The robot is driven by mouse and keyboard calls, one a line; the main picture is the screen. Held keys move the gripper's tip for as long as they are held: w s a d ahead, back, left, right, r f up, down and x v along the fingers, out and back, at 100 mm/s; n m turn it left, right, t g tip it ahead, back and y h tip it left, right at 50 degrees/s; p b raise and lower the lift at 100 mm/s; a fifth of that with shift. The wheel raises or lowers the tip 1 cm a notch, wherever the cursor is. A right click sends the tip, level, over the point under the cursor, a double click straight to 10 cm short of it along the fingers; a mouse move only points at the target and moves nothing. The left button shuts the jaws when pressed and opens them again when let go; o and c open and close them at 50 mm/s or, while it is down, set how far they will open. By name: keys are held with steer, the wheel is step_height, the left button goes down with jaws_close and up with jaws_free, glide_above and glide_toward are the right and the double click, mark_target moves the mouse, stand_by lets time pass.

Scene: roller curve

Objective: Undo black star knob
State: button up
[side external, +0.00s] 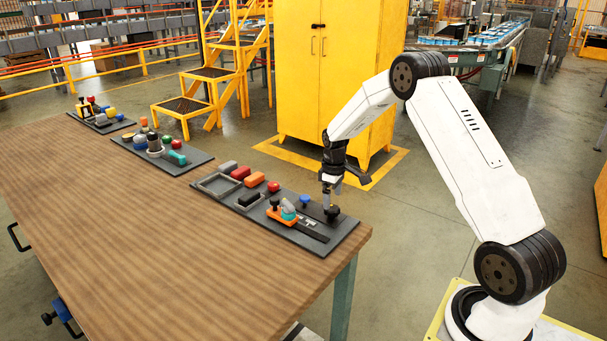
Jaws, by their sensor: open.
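My gripper (328,203) points straight down over the right end of the nearest dark board (341,236), with its jaws open. A black star-like knob (333,213) sits directly below the fingertips. The picture is too small to tell whether the fingers touch it or stand just above it. A second black knob (275,202) stands to the left, on the orange fixture (281,217). A blue knob (304,200) stands just left of my gripper.
The near board also holds red, orange and grey blocks (254,180) and a grey frame (216,187). Two more boards with parts lie farther left, one with a green piece (177,158). The wooden table (150,240) is bare in front. A yellow cabinet (300,70) stands behind.

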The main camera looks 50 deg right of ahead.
mark_target(331, 209)
steer(key=shift+s+r, duration=0.1)
steer(key=shift+r, duration=1.55)
steer(key=shift+a, duration=0.1)
steer(key=shift+a+r, duration=0.1)
steer(key=shift+a, duration=0.15)
steer(key=s+a+r+t, duration=0.1)
steer(key=s+a+r, duration=0.15)
steer(key=a, duration=0.45)
steer(key=s+a+r, duration=0.2)
steer(key=s+a, duration=0.2)
steer(key=a, duration=0.4)
steer(key=s+a+m+t, duration=0.1)
steer(key=s+a, duration=0.8)
steer(key=s, duration=0.1)
steer(key=shift+s+m+t, duration=0.3)
steer(key=shift+s+m, duration=0.1)
